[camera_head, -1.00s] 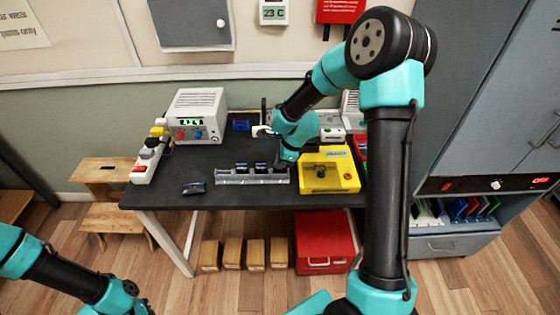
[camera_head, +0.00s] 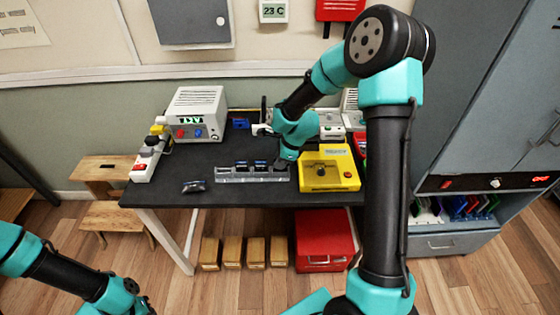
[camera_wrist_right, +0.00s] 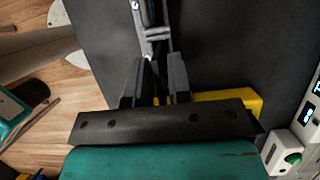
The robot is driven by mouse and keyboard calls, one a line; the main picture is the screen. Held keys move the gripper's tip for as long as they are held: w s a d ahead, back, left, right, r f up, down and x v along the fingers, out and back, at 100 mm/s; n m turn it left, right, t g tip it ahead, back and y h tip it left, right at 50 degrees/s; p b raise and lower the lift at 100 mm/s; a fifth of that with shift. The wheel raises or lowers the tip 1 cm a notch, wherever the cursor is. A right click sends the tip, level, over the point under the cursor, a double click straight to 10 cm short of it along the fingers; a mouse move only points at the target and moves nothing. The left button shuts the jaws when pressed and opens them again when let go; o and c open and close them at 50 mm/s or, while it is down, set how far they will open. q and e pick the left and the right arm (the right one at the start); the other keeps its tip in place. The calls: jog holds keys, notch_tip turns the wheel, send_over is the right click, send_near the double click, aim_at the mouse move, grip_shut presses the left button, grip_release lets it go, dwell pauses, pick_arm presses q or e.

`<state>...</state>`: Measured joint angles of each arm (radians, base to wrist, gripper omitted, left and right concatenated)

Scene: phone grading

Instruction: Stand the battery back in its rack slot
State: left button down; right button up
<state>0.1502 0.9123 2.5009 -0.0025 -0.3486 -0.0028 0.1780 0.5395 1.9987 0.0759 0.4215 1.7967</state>
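A dark battery-like piece (camera_head: 194,187) lies flat on the black table, left of the rack. The grey rack (camera_head: 232,178) stands along the table's front edge with dark, blue-topped batteries (camera_head: 241,165) upright in it. My right gripper (camera_head: 279,166) points down at the rack's right end. In the right wrist view, its fingers (camera_wrist_right: 160,62) stand apart with a narrow gap, and part of the rack (camera_wrist_right: 150,20) shows beyond them. I see nothing clearly held. My left gripper (camera_head: 140,298) is low at the left, away from the table, its fingers unclear.
A yellow tester (camera_head: 345,178) stands just right of the rack and my right gripper. A white power supply (camera_head: 198,112) and a power strip (camera_head: 147,160) are at the back left. The table between them and the rack is clear.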

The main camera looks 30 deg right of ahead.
jog(key=shift+o, duration=1.4)
jog(key=v, duration=1.7)
jog(key=shift+r, duration=0.2)
